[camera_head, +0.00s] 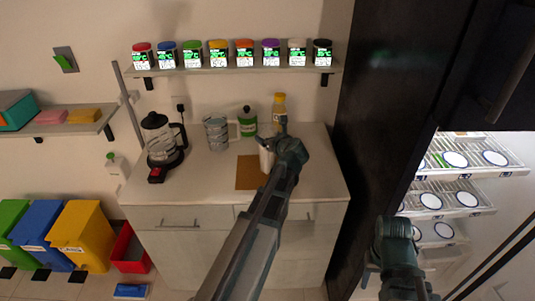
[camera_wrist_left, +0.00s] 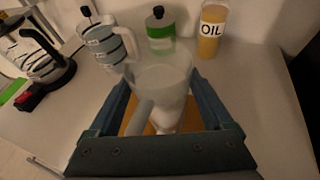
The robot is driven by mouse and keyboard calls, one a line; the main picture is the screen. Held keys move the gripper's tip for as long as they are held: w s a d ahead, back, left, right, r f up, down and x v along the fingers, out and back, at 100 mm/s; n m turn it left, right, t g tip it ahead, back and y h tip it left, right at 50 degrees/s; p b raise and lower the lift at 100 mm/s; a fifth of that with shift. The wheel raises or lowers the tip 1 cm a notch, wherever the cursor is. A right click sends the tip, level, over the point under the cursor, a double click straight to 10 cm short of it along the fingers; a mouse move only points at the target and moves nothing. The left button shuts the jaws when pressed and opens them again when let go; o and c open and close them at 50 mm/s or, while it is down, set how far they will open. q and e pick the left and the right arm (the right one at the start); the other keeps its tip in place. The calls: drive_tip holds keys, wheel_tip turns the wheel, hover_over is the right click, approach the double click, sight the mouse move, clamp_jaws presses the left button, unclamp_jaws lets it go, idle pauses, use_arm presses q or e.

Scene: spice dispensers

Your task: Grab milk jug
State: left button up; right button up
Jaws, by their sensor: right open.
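A whitish jug (camera_wrist_left: 160,85) with a handle stands between the two fingers of my left gripper (camera_wrist_left: 165,88) in the left wrist view. Its rim is close to both fingertips; I cannot tell whether they press on it. In the head view a small part of the white jug (camera_head: 266,158) shows beside my left gripper (camera_head: 279,146), above the brown mat (camera_head: 248,174). The gripper hides the rest of it. My right gripper (camera_head: 398,262) is at the lower right, away from the counter, open and with nothing seen in it.
A striped glass jug (camera_head: 216,133), a green-labelled bottle (camera_head: 247,122), an oil bottle (camera_head: 279,105) and a coffee press (camera_head: 158,138) stand on the counter (camera_head: 318,175). Spice jars line a shelf (camera_head: 235,71) above. A dark cabinet (camera_head: 375,120) borders the right. The counter's right front is clear.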

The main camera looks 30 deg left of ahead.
use_arm(q)
clamp_jaws()
drive_tip(key=shift+r, duration=0.2)
idle(0.3)
wheel_tip(320, 180, up, 4)
drive_tip(key=p, duration=0.4)
drive_tip(key=shift+f, duration=0.25)
drive_tip(key=shift+d+f, duration=0.15)
drive_tip(key=shift+d, duration=0.2)
drive_tip(key=s+d+r, duration=0.1)
drive_tip(key=s+d, duration=0.2)
drive_tip(key=d, duration=1.1)
drive_tip(key=shift+d+r+p, duration=0.2)
drive_tip(key=shift+d+p, duration=0.2)
drive_tip(key=shift+p, duration=0.05)
drive_tip(key=shift+d, duration=0.1)
